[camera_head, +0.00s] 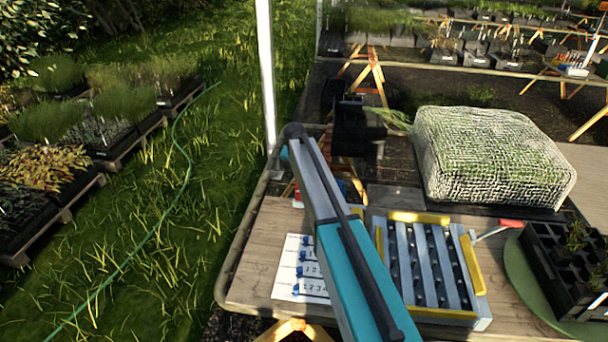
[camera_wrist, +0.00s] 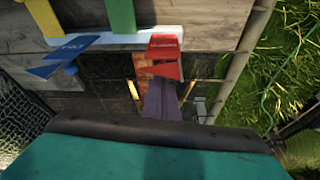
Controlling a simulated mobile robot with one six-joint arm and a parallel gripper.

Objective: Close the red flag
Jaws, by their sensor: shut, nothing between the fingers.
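The red flag (camera_wrist: 165,58) shows in the wrist view, on a white strip at the edge of the wooden table. It juts out past the edge. A blue flag (camera_wrist: 62,56) juts out to its left on the same strip. My gripper (camera_wrist: 160,88) is shut and empty, just below the red flag in the wrist view. I cannot tell whether it touches the flag. In the head view my arm hides the gripper. A small red patch left of the arm may be the flag, but it is too small to tell.
A wooden table (camera_head: 252,268) holds a printed sheet (camera_head: 290,262), a grey ribbed tray (camera_head: 432,314) with yellow edges and a lever (camera_head: 492,233) with a red tip. A black tray (camera_head: 540,262) and a netted block (camera_head: 490,160) stand right. Grass lies left.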

